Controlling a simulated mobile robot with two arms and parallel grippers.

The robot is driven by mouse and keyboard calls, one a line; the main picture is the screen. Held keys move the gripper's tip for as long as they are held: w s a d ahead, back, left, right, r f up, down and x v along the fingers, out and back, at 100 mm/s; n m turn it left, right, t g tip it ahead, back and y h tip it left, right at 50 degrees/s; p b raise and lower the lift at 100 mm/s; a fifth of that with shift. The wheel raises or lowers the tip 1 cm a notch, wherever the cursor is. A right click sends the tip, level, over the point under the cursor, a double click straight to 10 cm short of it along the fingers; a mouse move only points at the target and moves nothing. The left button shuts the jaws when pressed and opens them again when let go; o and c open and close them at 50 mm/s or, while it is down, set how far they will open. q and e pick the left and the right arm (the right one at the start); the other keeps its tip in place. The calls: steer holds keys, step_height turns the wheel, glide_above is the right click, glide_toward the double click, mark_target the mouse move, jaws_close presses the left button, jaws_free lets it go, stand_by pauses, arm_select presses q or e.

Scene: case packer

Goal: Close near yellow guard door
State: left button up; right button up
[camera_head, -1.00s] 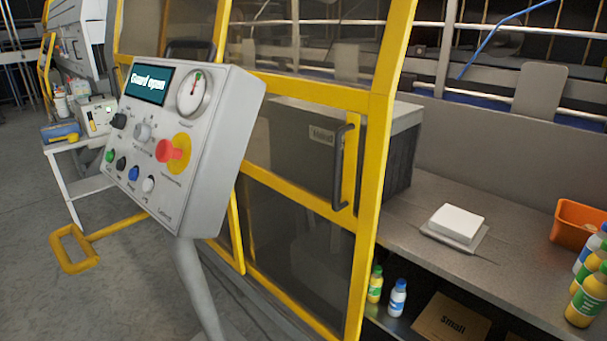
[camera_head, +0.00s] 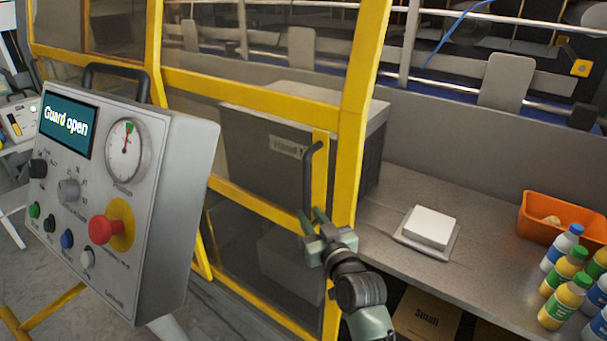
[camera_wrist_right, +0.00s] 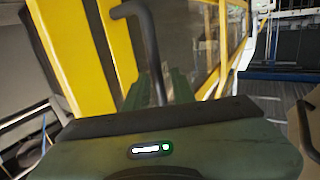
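The near yellow guard door (camera_head: 352,120) has a yellow frame with dark see-through panels. Its dark bar handle (camera_head: 309,175) stands upright on the door's right part. My right gripper (camera_head: 312,215) is at the handle's lower end, its green fingers spread apart. In the right wrist view the handle (camera_wrist_right: 150,45) runs down between the fingers of my right gripper (camera_wrist_right: 159,88); the fingers look open around it, and contact is hard to tell. The control panel screen (camera_head: 67,128) reads "Guard open". My left gripper is not in view.
The grey control box (camera_head: 165,200) with a red button stands at the left, close to the door. Right of the door, a grey bench (camera_head: 480,270) holds a white block (camera_head: 430,226), an orange bin (camera_head: 535,220) and several bottles (camera_head: 567,300).

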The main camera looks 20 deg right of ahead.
mark_target(307, 198)
steer(key=r, duration=0.3)
steer(key=shift+w+d+r+t, duration=0.15)
steer(key=shift+d+t, duration=0.1)
steer(key=shift+t, duration=0.05)
steer(key=shift+w+r, duration=0.1)
steer(key=shift+w, duration=0.25)
steer(key=w+p, duration=0.1)
steer(key=w, duration=0.4)
steer(key=shift+a+p, duration=0.2)
steer(key=shift+p, duration=0.2)
steer(key=shift+w+f, duration=0.2)
steer(key=shift+w, duration=0.55)
steer(key=shift+c, duration=0.4)
jaws_close()
